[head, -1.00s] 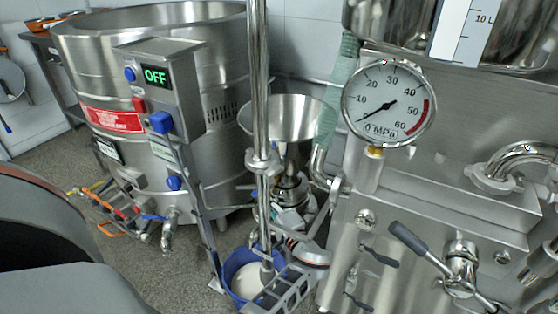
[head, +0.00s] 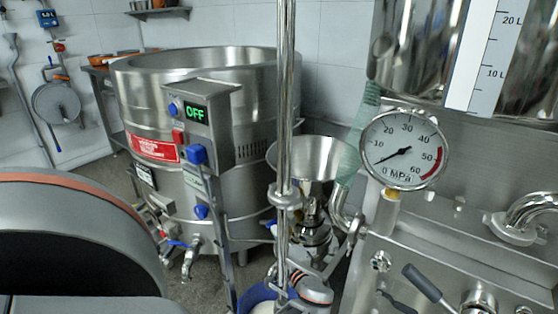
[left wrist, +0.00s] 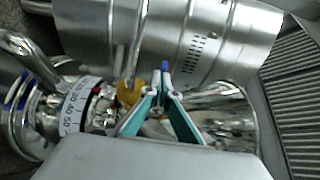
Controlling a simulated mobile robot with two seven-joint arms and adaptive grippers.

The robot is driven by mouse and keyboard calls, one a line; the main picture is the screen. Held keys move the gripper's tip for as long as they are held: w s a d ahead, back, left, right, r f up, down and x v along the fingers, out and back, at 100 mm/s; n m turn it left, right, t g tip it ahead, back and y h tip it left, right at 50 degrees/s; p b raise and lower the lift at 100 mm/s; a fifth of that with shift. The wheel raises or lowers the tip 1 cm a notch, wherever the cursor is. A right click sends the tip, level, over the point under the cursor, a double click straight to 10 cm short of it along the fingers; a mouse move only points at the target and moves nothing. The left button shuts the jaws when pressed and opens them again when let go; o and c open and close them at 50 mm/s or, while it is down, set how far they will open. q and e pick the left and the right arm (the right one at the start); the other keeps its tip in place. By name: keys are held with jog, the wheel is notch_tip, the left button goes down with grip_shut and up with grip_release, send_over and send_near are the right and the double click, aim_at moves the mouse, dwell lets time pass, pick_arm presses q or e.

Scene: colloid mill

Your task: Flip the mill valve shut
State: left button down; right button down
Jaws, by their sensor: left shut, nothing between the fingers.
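The colloid mill stands mid-picture in the head view, with a steel funnel (head: 312,157) on top and its body partly hidden behind a steel pole. In the left wrist view its numbered ring (left wrist: 82,110) shows at the left, and a yellow part (left wrist: 129,92) sits just left of my fingers. I cannot tell for sure which part is the valve handle. My left gripper (left wrist: 161,88) is shut and empty, fingertips together beside the mill. A small blue tip (left wrist: 165,66) shows beyond the fingertips; whether they touch it is unclear. My right gripper is not in view.
A steel kettle (head: 135,95) with a control box (head: 207,125) reading OFF stands at the left. A pole (head: 286,100) rises before the mill. A blue bucket (head: 255,297) is low in front. A steel machine with a pressure gauge (head: 403,150) and lever (head: 422,283) fills the right.

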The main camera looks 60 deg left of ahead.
pick_arm(q)
notch_tip(320, 180, up, 10)
dwell(0.5)
